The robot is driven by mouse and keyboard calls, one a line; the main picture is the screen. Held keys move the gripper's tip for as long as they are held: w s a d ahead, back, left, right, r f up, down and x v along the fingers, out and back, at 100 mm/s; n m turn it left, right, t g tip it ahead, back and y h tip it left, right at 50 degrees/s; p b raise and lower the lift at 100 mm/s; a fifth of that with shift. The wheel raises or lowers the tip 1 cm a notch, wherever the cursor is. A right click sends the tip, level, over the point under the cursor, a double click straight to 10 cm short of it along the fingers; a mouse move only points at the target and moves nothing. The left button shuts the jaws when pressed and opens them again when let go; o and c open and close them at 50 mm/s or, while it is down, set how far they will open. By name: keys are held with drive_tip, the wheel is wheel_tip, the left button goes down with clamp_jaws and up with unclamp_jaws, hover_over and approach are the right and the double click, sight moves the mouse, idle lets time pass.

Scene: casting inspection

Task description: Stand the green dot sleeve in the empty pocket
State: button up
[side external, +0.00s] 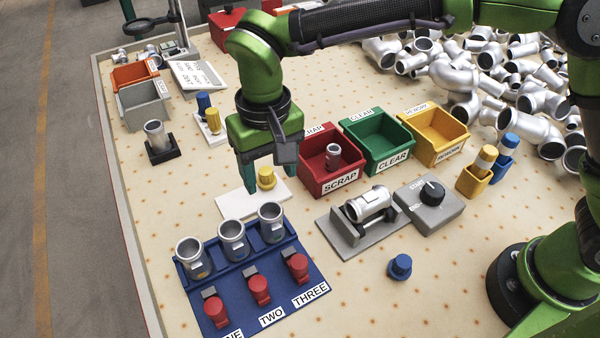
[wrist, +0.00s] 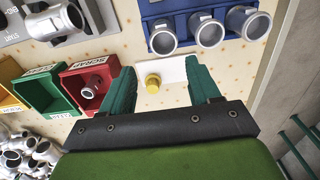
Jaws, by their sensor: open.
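My gripper (side external: 266,172) is open and empty above the white plate (side external: 235,205) with the yellow knob (side external: 267,178); in the wrist view the knob (wrist: 152,83) shows between the fingers. Three grey metal sleeves stand in the blue rack: the left sleeve (side external: 194,258) with a yellowish mark, the middle sleeve (side external: 234,241) and the right sleeve (side external: 272,223). Another sleeve (side external: 156,136) stands in a black holder (side external: 163,155). One sleeve (side external: 333,156) is in the red SCRAP bin. I cannot make out a green dot or an empty pocket.
A metal fitting (side external: 368,205) lies on a grey cradle (side external: 340,236) beside a grey dial box (side external: 430,208). Red (side external: 342,186), green (side external: 385,165) and yellow (side external: 441,154) bins stand behind. Red clamps front the blue rack (side external: 237,318). A blue knob (side external: 400,266) stands near open board.

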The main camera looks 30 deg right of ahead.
drive_tip(key=d+r+t+y, duration=0.1)
drive_tip(key=d+r+t, duration=0.1)
drive_tip(key=d+r, duration=0.7)
drive_tip(key=s+d+m+t, duration=0.1)
drive_tip(key=s+d, duration=0.3)
drive_tip(key=d, duration=0.3)
drive_tip(key=s+d+m+t, duration=0.1)
drive_tip(key=s+d+t, duration=0.1)
drive_tip(key=s+d, duration=0.2)
drive_tip(key=s+d+m+t+y, duration=0.1)
drive_tip(key=s+d, duration=0.3)
drive_tip(key=d, duration=0.6)
drive_tip(key=shift+f+m+t, duration=0.2)
drive_tip(key=shift+m+t, duration=0.3)
drive_tip(key=shift+t, duration=0.1)
